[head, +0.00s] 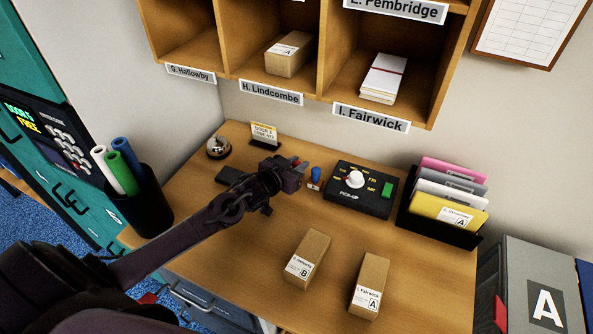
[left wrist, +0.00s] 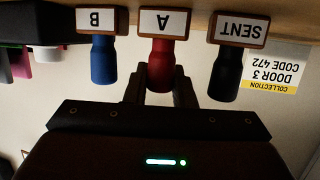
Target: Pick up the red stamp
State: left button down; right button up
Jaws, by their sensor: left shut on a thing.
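The red stamp (left wrist: 162,62) has a red handle and a wooden base with a white label A; it stands between the blue stamp (left wrist: 103,60), labelled B, and the black stamp (left wrist: 227,72), labelled SENT. My left gripper (left wrist: 161,88) is shut on the red handle, one finger on each side. The stamp bases are about level, and the red one appears to be on the desk. In the head view my left gripper (head: 296,170) is over the back of the desk, mostly hiding the stamps; the blue stamp (head: 315,178) shows. My right gripper is not in view.
A black control box (head: 360,190) with a white knob is right of the stamps. A folder rack (head: 425,226) is farther right. Two small cartons (head: 307,258) (head: 369,285) lie at the front. A bell (head: 218,147) and sign (head: 264,134) are at back left.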

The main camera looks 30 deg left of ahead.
aim_at(297, 162)
pick_arm(q)
notch_tip(297, 162, up, 10)
jog(key=shift+b, duration=0.8)
